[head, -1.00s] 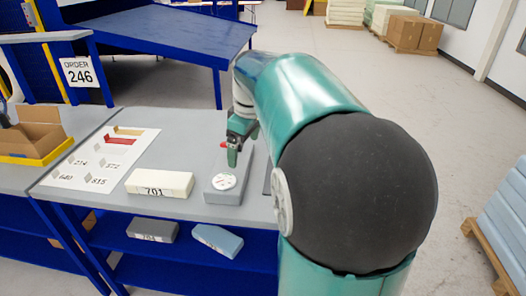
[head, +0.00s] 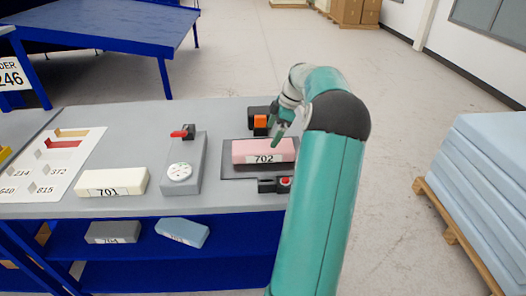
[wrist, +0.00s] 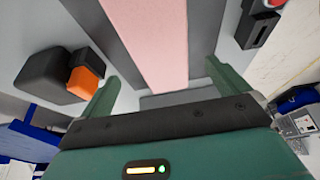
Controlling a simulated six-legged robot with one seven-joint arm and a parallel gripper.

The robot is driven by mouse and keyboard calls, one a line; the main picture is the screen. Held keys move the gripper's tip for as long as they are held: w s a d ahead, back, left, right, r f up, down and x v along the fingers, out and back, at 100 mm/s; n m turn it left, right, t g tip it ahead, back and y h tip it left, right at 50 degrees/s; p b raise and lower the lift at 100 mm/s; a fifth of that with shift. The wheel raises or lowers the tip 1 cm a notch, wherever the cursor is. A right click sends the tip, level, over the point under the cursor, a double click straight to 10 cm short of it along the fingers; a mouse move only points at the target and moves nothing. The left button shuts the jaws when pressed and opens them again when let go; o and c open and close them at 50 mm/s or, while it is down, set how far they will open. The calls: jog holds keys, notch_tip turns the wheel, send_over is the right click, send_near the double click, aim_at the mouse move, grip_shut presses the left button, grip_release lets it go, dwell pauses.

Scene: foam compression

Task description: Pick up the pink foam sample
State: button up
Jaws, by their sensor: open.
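The pink foam sample (head: 263,151), marked 702, lies on a dark flat plate (head: 238,172) on the grey table. In the wrist view, the pink foam sample (wrist: 148,40) runs down the middle, between the lines of my two fingers. My gripper (head: 277,138) is over the right part of the foam in the head view. In the wrist view my gripper (wrist: 160,85) is open and empty, with one green finger on each side of the foam. I cannot tell the exact height of the fingertips above it.
A black device with an orange part (head: 260,122) stands behind the foam, and a black block with a red button (head: 275,185) in front. A grey gauge unit (head: 182,170) and cream block 701 (head: 112,183) are to the left.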

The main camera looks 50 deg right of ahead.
aim_at(265, 145)
jog(key=x, duration=0.8)
jog(key=shift+w+a+f, duration=0.1)
jog(key=shift+a+f, duration=0.05)
jog(key=c, duration=0.9)
